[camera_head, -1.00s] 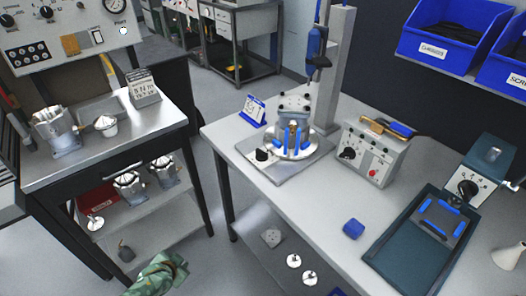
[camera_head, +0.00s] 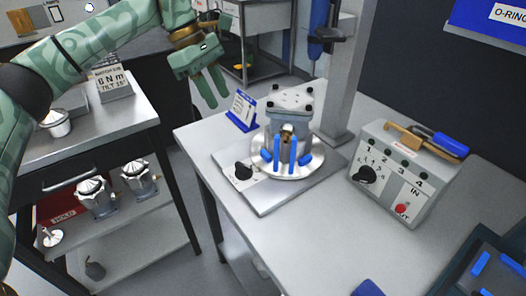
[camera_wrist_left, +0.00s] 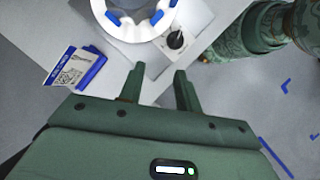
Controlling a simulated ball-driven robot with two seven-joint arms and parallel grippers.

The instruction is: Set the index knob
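A black knob (camera_head: 243,169) sits on the flat grey base plate (camera_head: 272,198) of a fixture on the bench. It also shows in the left wrist view (camera_wrist_left: 175,39), with a light pointer line on it. Beside it a silver housing (camera_head: 290,103) stands on a round disc with blue pegs. My left gripper (camera_head: 220,101) is above the bench's back left corner, up and left of the knob and apart from it. In the left wrist view its fingers (camera_wrist_left: 160,70) are spread with nothing between them. My right gripper is not in view.
A blue-framed card (camera_head: 242,111) stands behind the plate. A grey column (camera_head: 345,75) with a hanging blue tool rises behind the housing. A control box (camera_head: 405,175) with another black knob stands to the right.

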